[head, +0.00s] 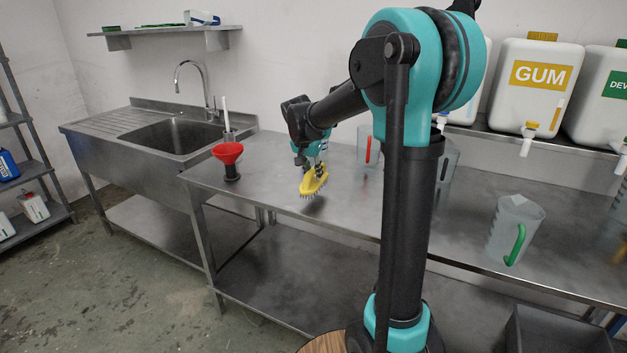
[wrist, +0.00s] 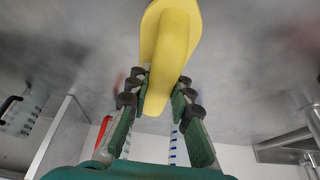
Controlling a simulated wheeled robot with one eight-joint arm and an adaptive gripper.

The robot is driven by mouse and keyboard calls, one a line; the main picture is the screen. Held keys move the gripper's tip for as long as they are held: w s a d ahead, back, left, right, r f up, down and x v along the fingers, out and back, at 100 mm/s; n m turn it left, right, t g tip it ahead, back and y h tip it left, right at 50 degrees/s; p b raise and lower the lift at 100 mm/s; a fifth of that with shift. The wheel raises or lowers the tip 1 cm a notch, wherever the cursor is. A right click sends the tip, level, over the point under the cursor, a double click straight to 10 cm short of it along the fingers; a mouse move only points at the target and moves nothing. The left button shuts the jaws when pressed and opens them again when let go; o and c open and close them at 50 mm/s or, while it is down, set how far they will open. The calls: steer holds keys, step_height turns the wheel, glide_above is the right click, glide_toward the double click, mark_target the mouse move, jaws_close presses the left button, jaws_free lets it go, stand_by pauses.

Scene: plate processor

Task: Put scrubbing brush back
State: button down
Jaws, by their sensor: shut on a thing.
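The yellow scrubbing brush (head: 314,181) is held in my gripper (head: 313,163), bristles pointing down, a little above the steel table (head: 270,172). A dark shadow lies on the table under it. In the wrist view the brush's yellow handle (wrist: 165,60) sits between the two fingers of my gripper (wrist: 163,95), which are shut on it. The place where the brush belongs cannot be made out for certain.
A red funnel (head: 228,152) on a dark base stands left of the brush. A red-handled jug (head: 369,148) stands behind to the right, and a green-handled jug (head: 512,228) farther right. The sink (head: 172,136) is at the left. Table around the brush is clear.

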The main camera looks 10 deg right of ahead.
steer(key=shift+f, duration=1.3)
steer(key=shift+f, duration=0.1)
steer(key=c, duration=1.4)
jaws_free()
steer(key=shift+o, duration=0.2)
steer(key=v, duration=1.2)
steer(key=s+d+f+n, duration=0.1)
steer(key=s+f, duration=0.2)
steer(key=s+d+f+n, duration=0.1)
steer(key=s+d+f, duration=0.1)
steer(key=s+f, duration=0.1)
steer(key=s+d+f+y, duration=0.1)
steer(key=s+f, duration=0.2)
steer(key=s, duration=0.1)
steer(key=shift+d+f+n, duration=0.35)
steer(key=shift+n, duration=0.05)
steer(key=s+d+f+n+y, duration=0.1)
steer(key=s+f+n, duration=0.3)
steer(key=s+f, duration=0.9)
steer(key=s+d, duration=0.1)
steer(key=s, duration=0.2)
steer(key=shift+s+f+y, duration=0.25)
steer(key=shift+s+y, duration=0.1)
steer(key=shift+y, duration=0.05)
